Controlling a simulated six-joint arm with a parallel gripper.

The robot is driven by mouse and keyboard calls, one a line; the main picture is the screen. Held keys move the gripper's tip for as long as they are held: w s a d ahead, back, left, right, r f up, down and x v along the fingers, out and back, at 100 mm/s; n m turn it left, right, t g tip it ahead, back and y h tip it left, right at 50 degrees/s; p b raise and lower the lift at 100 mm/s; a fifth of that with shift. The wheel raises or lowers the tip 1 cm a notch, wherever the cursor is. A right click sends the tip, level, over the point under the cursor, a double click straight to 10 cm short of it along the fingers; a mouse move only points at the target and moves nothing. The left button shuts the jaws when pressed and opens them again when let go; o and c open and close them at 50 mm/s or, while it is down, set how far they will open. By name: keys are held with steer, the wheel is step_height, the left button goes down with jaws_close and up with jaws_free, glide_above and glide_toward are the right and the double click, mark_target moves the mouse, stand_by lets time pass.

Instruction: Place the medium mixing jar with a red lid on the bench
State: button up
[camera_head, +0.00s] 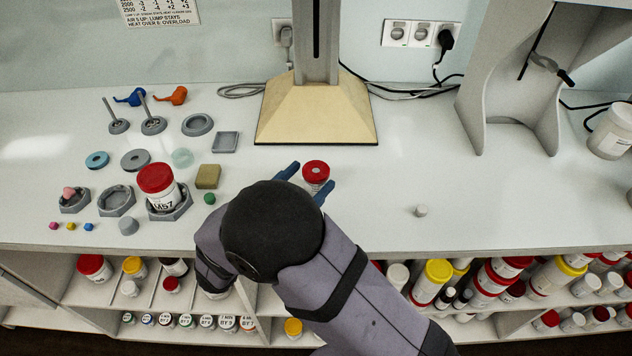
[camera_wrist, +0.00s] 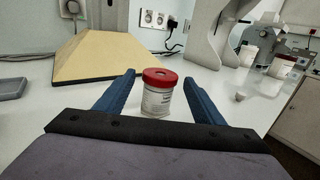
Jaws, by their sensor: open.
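A white jar with a red lid (camera_head: 315,171) stands upright on the white bench (camera_head: 400,180). In the wrist view the jar (camera_wrist: 157,103) stands between the two blue fingers of my gripper (camera_wrist: 158,90), with a gap on each side. My gripper (camera_head: 311,180) is open around it, and its fingers do not appear to touch the jar. A larger red-lidded jar (camera_head: 156,179) marked M57 sits in a grey holder at the left of the bench. My arm hides part of the bench front and shelf.
The beige column base (camera_head: 316,112) stands just behind the jar. A small grey cap (camera_head: 421,210) lies to the right, where the bench is mostly clear. Grey holders, a sponge (camera_head: 207,176) and small tools crowd the left. A grey machine (camera_head: 500,100) stands at the right.

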mark_target(327, 166)
steer(key=shift+f, duration=0.65)
steer(key=shift+w+d, duration=0.15)
steer(key=shift+d, duration=0.05)
steer(key=shift+w+d+f, duration=0.1)
steer(key=shift+w+d, duration=0.1)
steer(key=shift+w, duration=0.15)
steer(key=shift+p+x, duration=0.95)
steer(key=shift+x, duration=2.15)
steer(key=c, duration=1.1)
